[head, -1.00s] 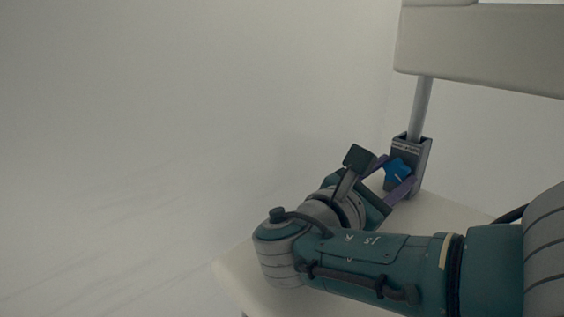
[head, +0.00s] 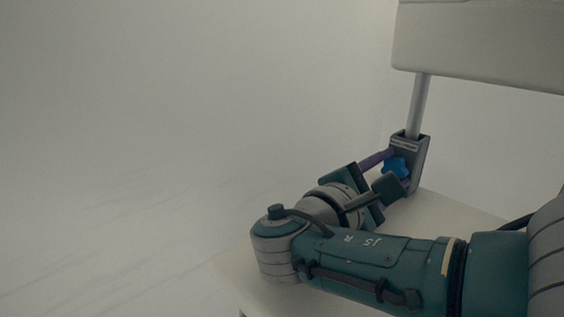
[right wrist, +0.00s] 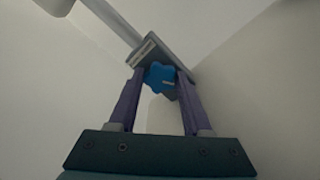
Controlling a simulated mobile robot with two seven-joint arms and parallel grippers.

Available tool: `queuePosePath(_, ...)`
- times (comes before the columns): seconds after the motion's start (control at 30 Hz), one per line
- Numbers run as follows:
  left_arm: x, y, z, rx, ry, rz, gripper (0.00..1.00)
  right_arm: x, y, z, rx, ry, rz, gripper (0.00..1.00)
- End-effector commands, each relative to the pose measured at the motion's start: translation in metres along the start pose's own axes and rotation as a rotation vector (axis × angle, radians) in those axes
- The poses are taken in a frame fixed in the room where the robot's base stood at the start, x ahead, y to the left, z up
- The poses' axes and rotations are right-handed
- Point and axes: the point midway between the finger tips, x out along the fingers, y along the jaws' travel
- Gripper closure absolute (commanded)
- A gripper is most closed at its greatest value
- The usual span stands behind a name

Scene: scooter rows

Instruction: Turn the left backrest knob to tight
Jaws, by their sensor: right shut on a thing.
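The blue star-shaped knob (head: 396,168) sits on the front of a grey bracket (head: 424,158) at the foot of the backrest post. It also shows in the right wrist view (right wrist: 159,77), between the purple fingertips. My right gripper (head: 393,170) is shut on the knob, one finger on each side of it. A label with small text shows on the bracket (right wrist: 146,50), too small to read. A short pale mark shows on the knob's face. My left gripper is not in view.
A grey post (head: 419,104) rises from the bracket to a pale backrest (head: 480,45) at the upper right. A pale seat (head: 455,212) lies under my right arm. The left of the head view is empty floor and wall.

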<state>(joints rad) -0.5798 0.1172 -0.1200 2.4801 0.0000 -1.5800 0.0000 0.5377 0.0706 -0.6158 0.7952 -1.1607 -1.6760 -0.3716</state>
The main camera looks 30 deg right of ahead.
Motion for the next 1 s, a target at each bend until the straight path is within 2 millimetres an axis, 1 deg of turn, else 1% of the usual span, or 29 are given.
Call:
queuePosePath(0.3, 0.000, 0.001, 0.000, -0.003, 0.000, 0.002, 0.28, 0.000, 0.002, 0.001, 0.006, -0.003, 0.002, 1.00)
queuePosePath(0.33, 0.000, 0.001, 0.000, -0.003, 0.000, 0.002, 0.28, 0.000, 0.002, 0.001, 0.006, -0.003, 0.002, 0.50)
queuePosePath(0.5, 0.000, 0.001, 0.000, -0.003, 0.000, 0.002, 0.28, 0.000, 0.001, 0.001, 0.004, -0.002, 0.001, 0.31)
queuePosePath(0.6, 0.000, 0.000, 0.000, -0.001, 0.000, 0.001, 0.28, 0.000, 0.001, 0.000, 0.003, -0.001, 0.001, 0.21)
queuePosePath(0.87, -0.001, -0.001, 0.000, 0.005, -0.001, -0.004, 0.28, -0.002, 0.000, 0.000, 0.001, 0.000, 0.000, 0.21)
queuePosePath(0.93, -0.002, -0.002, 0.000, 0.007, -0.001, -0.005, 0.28, -0.007, 0.001, 0.000, 0.000, 0.002, 0.000, 0.21)
queuePosePath(1.0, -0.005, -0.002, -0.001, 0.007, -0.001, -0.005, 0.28, -0.018, 0.001, 0.000, 0.000, 0.003, -0.002, 0.21)
